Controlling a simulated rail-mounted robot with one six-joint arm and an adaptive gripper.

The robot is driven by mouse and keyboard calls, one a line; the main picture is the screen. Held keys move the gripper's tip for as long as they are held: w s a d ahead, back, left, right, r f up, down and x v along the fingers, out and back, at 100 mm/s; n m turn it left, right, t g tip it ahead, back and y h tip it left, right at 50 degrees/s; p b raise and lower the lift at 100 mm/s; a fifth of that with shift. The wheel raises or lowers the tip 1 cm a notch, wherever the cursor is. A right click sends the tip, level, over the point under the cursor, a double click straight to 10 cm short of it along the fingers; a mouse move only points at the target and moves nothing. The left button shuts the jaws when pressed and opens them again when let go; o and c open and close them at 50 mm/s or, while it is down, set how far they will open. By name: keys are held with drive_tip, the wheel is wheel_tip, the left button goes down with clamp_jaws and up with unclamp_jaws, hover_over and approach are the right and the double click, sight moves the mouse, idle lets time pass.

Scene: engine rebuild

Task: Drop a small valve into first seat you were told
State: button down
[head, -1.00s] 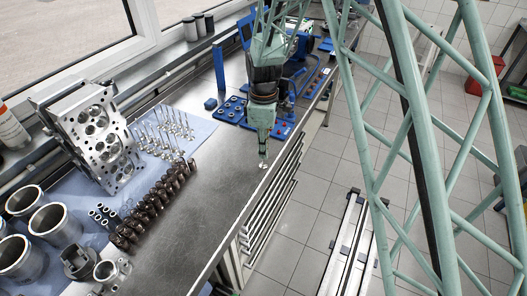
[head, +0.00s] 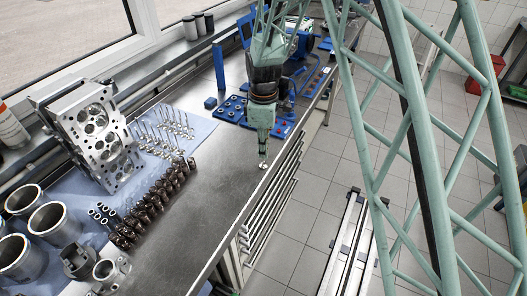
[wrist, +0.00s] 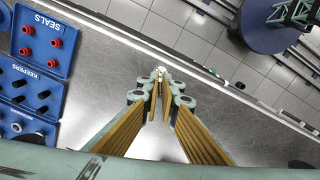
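My gripper (head: 263,160) points down over the right edge of the workbench. Its fingers are closed together on a small bright metal piece (head: 263,166), which looks like a valve with its disc end at the fingertips. In the wrist view the fingers (wrist: 161,88) converge on the same pale piece (wrist: 160,71); its stem is mostly hidden. The silver cylinder head (head: 88,121) with round valve seats stands tilted on the blue mat at the left, well apart from my gripper. Several other valves (head: 168,131) stand upright on the mat beside it.
A dark camshaft or crankshaft (head: 157,203) lies in front of the valves. Cylinder liners (head: 50,222) stand at the lower left. Blue trays marked SEALS (wrist: 45,40) and KEEPERS (wrist: 28,95) lie behind my gripper. The steel bench top (head: 205,205) is clear between.

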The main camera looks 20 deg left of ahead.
drive_tip(key=shift+f, duration=0.4)
idle(0.3)
drive_tip(key=c, duration=2.9)
unclamp_jaws()
drive_tip(key=shift+o, duration=0.2)
drive_tip(key=shift+r, duration=0.2)
drive_tip(key=shift+r, duration=5.85)
